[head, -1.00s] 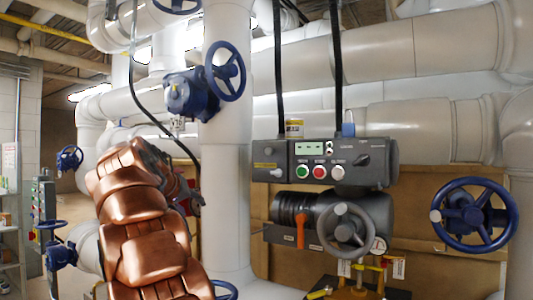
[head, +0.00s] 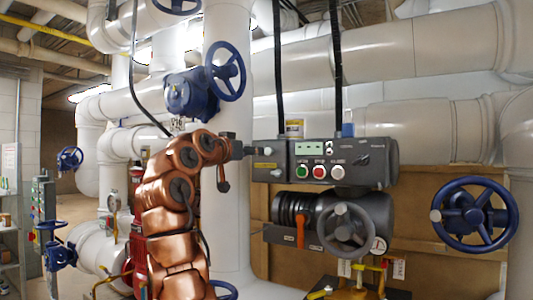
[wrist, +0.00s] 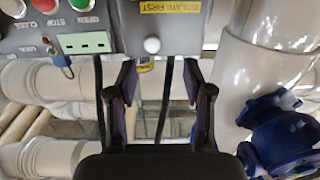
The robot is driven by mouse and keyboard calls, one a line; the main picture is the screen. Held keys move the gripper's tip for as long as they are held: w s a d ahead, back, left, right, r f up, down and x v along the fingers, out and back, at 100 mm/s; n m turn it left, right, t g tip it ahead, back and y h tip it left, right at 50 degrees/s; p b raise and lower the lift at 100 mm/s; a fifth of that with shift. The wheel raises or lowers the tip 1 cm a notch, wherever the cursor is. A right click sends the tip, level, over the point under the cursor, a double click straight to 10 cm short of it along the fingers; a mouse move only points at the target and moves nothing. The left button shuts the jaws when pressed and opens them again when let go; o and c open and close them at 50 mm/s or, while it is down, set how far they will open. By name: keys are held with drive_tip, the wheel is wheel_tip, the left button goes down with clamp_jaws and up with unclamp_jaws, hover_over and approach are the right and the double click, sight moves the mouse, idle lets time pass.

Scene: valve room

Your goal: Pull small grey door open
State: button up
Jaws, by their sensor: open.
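The small grey door (head: 264,172) is the left panel of the grey control box. It looks closed and carries a yellow label. In the wrist view, which is upside down, the door (wrist: 178,38) shows a yellow label reading "ISOLATE FIRST" and a pale round knob (wrist: 152,45). My gripper (wrist: 160,80) is open and empty, its two fingers spread below the knob in that picture and apart from it. In the head view my gripper (head: 242,150) is at the door's left side; its fingertips are too small to make out clearly.
The control box (head: 345,160) has green, red and white buttons and a small display. A grey handwheel (head: 347,230) and an orange lever (head: 300,228) sit below it. A blue valve (head: 192,93) and a thick white vertical pipe (head: 232,215) stand close to my arm.

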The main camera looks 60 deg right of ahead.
sight(268, 151)
drive_tip(key=d+p, duration=0.1)
drive_tip(key=d, duration=0.1)
drive_tip(key=d+p, duration=0.1)
drive_tip(key=d, duration=0.1)
drive_tip(key=d+p, duration=0.1)
drive_tip(key=d, duration=0.2)
drive_tip(key=shift+s+r, duration=0.2)
drive_tip(key=shift+s, duration=0.15)
drive_tip(key=shift+d+f+m, duration=0.1)
drive_tip(key=shift+d+m, duration=0.2)
drive_tip(key=shift+d, duration=0.25)
clamp_jaws()
